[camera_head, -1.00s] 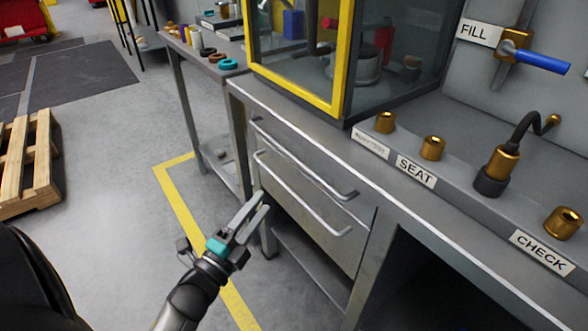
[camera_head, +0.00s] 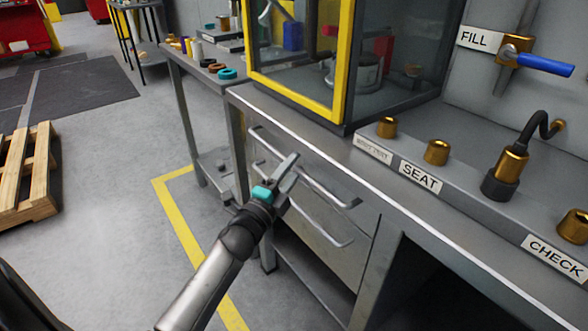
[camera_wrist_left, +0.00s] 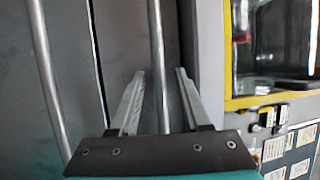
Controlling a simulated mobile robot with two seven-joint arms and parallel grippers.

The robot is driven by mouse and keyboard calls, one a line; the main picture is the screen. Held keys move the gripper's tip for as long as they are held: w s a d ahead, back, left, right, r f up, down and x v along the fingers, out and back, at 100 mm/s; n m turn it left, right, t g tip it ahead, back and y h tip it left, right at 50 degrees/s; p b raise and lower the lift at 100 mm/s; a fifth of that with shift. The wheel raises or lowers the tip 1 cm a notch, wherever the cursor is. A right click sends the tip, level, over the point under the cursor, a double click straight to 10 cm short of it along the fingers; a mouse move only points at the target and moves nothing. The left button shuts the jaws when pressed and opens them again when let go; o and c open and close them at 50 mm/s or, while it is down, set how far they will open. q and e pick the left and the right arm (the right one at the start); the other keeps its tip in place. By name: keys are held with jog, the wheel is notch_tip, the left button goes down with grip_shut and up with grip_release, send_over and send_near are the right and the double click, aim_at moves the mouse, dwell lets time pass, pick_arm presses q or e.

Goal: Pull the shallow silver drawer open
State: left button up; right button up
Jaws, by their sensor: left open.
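The shallow silver drawer (camera_head: 322,168) is the upper drawer under the bench top in the head view. It looks closed. Its long bar handle (camera_head: 330,190) runs along its front. My left gripper (camera_head: 292,168) is open at this handle, covering part of it. In the left wrist view, the upper handle (camera_wrist_left: 156,50) runs between the two open fingers (camera_wrist_left: 158,90). I cannot tell how deep the bar sits between them or whether they touch it. My right gripper is not in view.
A deeper drawer with its own bar handle (camera_head: 328,234) lies just below; this handle also shows in the left wrist view (camera_wrist_left: 47,75). A yellow-framed glass cabinet (camera_head: 340,75) stands on the bench. The floor (camera_head: 110,240) before the drawers is clear; a pallet (camera_head: 28,175) lies left.

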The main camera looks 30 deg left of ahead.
pick_arm(q)
jog(key=shift+w, duration=0.25)
jog(key=shift+c, duration=0.4)
grip_shut()
dwell(0.9)
